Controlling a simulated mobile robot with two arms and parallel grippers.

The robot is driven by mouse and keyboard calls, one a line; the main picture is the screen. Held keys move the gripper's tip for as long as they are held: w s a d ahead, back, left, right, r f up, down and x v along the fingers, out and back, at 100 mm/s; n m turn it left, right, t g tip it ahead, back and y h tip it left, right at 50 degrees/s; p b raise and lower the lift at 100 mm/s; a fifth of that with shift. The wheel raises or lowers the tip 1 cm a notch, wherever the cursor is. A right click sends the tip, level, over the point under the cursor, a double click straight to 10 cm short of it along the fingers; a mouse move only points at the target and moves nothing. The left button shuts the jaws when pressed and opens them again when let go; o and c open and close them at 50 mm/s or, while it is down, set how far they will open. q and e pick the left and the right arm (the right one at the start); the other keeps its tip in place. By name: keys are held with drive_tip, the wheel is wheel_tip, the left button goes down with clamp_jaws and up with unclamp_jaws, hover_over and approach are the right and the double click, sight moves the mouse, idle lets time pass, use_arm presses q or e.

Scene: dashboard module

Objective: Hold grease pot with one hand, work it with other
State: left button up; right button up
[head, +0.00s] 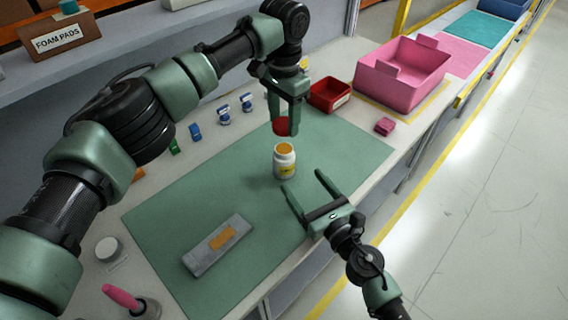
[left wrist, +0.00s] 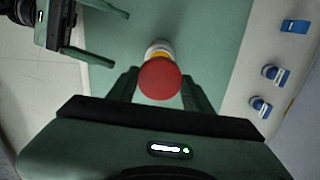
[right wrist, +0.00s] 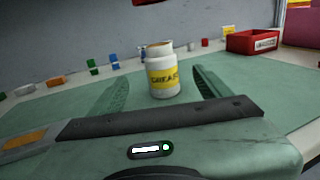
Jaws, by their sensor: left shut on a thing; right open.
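The grease pot (head: 285,162) is a white jar with a yellow label, standing upright on the green mat (head: 160,215). Its top shows orange-yellow, with no lid on it. In the right wrist view the pot (right wrist: 163,78) stands between and beyond the fingers. My left gripper (head: 283,125) is shut on a red lid (left wrist: 160,79) and holds it above the pot, apart from it. My right gripper (head: 303,190) is open and empty, low over the mat, its fingers pointing towards the pot without touching it.
A grey module with an orange patch (head: 218,246) lies on the mat. A red bin (head: 330,94) and a pink crate (head: 402,75) stand at the back right. Small blue parts (head: 224,115) line the back. A pink-handled tool (head: 122,297) is at the front left.

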drive_tip(key=x, duration=1)
drive_tip(key=shift+w, duration=0.35)
clamp_jaws()
use_arm(q)
hover_over(284, 148)
drive_tip(key=shift+s+f, duration=0.1)
drive_tip(key=shift+f, duration=2.45)
